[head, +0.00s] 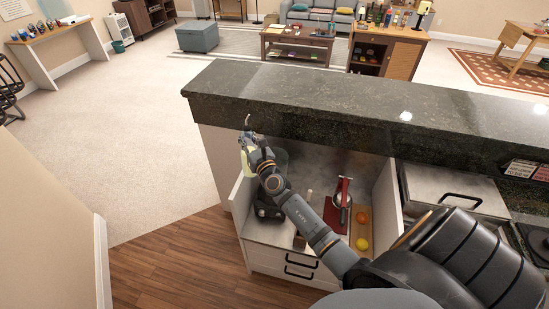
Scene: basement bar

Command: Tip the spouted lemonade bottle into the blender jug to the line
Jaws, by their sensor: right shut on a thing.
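My right gripper (251,142) is shut on the spouted lemonade bottle (246,163), at the left end of the recessed counter. Pale yellow liquid shows low in the bottle, and a thin curved spout (248,119) sticks up above the gripper. The bottle looks close to upright; its exact tilt is hard to tell. The blender jug (281,160) is a clear, greenish vessel just right of the bottle, partly hidden by my right arm. Its dark base (267,210) stands on the counter below. The fill line cannot be made out. My left gripper is out of view.
Right of the blender, a red press (340,196) stands on the counter. An orange (362,217) and a lemon (361,244) lie on a wooden board beside it. A raised dark stone bar top (330,100) runs behind. Open carpet lies to the left.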

